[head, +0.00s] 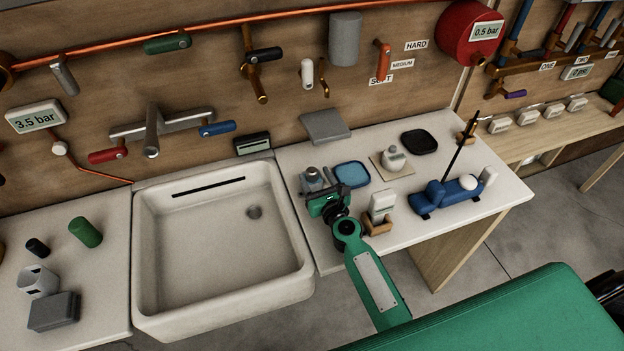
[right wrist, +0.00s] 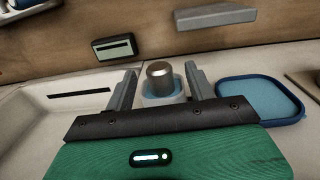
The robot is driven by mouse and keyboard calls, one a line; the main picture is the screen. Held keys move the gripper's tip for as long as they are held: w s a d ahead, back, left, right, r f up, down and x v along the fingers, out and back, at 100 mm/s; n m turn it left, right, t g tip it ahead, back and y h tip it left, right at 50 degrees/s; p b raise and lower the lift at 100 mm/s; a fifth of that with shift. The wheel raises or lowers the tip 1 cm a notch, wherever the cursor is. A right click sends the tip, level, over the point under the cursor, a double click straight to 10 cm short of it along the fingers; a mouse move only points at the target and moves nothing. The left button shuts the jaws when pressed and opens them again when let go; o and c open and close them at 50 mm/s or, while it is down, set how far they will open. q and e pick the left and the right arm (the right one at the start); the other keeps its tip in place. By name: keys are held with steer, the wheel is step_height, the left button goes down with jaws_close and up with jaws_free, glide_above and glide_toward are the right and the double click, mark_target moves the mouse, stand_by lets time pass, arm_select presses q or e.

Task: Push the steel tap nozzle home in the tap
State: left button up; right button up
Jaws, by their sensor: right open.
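The steel tap nozzle (right wrist: 159,76) is a short steel cylinder. It stands upright on a small pale stand with a blue top (right wrist: 178,99) on the right counter, and also shows in the head view (head: 312,171). My right gripper (right wrist: 157,88) is open with one finger on each side of the nozzle, with visible gaps; in the head view it (head: 319,181) reaches over the counter from the front. The tap (head: 151,130) is a steel mixer on the wall above the sink, with a red handle, a blue handle and a downward spout. My left gripper is not in view.
The white sink (head: 141,255) lies left of the right counter (head: 487,203). Around the gripper are a blue tray (head: 365,182), a wooden holder with a white piece (head: 378,228), a white jar (head: 393,157) and a blue tool (head: 445,192). The sink is empty.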

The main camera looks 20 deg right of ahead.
steer(key=w, duration=0.5)
steer(key=shift+a+r, duration=0.25)
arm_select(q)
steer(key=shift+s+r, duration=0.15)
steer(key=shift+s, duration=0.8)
